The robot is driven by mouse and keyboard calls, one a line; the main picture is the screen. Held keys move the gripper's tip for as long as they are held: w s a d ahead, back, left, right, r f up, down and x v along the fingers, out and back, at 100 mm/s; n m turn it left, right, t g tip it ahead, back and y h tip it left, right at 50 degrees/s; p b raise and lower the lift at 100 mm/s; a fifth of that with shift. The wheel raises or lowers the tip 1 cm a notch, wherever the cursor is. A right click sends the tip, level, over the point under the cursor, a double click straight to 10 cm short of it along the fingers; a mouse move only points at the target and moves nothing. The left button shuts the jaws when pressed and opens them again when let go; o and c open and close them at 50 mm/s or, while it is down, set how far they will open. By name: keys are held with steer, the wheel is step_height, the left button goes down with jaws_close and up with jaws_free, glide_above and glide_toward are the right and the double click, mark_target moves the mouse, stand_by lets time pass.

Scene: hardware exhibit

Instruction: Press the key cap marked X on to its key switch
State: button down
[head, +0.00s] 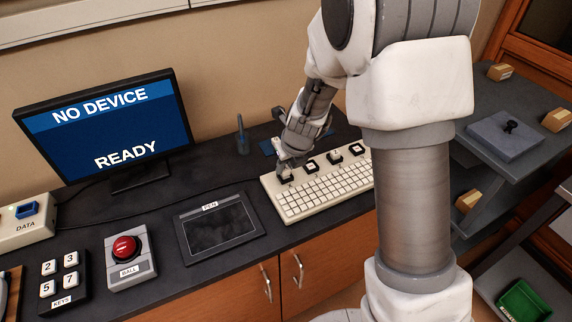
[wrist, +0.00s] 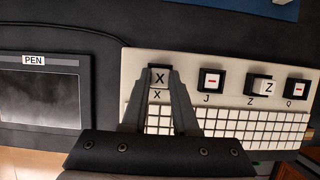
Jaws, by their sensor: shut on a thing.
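The white keyboard (head: 312,198) lies on the dark counter. In the wrist view, its top row has several large key positions labelled X, J, Z and Q. The key cap marked X (wrist: 159,77) is at the X position, between the fingertips of my gripper (wrist: 160,74). My gripper is shut on it. The cap looks in line with the label X below it; I cannot tell how far down it sits. The X switch is hidden under the cap. In the head view, my gripper (head: 287,170) is at the keyboard's upper left corner.
The J (wrist: 211,80) and Q (wrist: 297,87) positions show red marks on dark squares. A white cap marked Z (wrist: 263,86) sits at Z. A pen tablet (head: 220,228) lies left of the keyboard. A monitor (head: 108,130) reads NO DEVICE and READY.

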steer(key=shift+f, duration=0.4)
stand_by(0.3)
steer(key=shift+c, duration=0.6)
jaws_free()
steer(key=shift+r, duration=0.2)
steer(key=shift+r+p, duration=3.35)
steer(key=shift+p, duration=0.25)
